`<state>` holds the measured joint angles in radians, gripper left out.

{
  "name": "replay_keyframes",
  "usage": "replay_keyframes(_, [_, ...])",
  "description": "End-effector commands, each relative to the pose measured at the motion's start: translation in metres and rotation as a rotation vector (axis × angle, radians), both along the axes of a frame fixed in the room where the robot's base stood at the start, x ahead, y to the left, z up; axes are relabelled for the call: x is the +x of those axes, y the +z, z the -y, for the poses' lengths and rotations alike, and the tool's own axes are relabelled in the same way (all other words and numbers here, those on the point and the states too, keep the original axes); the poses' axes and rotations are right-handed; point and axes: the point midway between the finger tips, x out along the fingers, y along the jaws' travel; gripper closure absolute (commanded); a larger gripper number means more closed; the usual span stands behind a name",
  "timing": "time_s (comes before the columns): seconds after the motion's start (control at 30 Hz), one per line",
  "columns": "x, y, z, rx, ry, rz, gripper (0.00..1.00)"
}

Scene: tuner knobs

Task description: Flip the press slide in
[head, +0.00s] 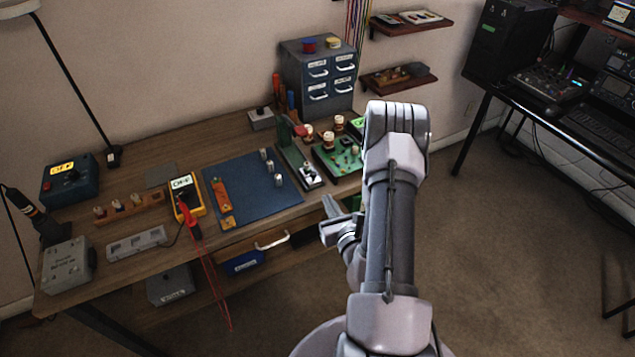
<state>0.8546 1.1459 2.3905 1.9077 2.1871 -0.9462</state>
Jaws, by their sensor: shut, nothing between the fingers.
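What looks like the press (289,158) stands near the right end of the workbench, left of my arm. It has a dark narrow base and a green upright part with a red piece on top. A pale metal part (309,173), perhaps the slide, sits at its front end; its exact position is too small to tell. My gripper (327,232) is in front of the bench's front edge, below and right of the press and apart from it. It is small in view, partly hidden by my arm, and shut with nothing held.
A green circuit board (340,165) with knobs lies right of the press, partly behind my arm. A blue mat (245,195) lies to its left. A drawer cabinet (305,80) stands behind. A drawer handle (272,241) juts from the bench front.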

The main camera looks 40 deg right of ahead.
Motion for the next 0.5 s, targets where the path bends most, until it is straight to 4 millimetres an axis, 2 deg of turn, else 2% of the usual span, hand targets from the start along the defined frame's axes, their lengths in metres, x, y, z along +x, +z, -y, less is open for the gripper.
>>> replay_keyframes(0.3, [0.062, -0.013, 0.025, -0.002, 0.000, 0.001, 1.00])
replay_keyframes(0.5, [0.085, -0.017, 0.035, 0.000, 0.000, 0.002, 1.00])
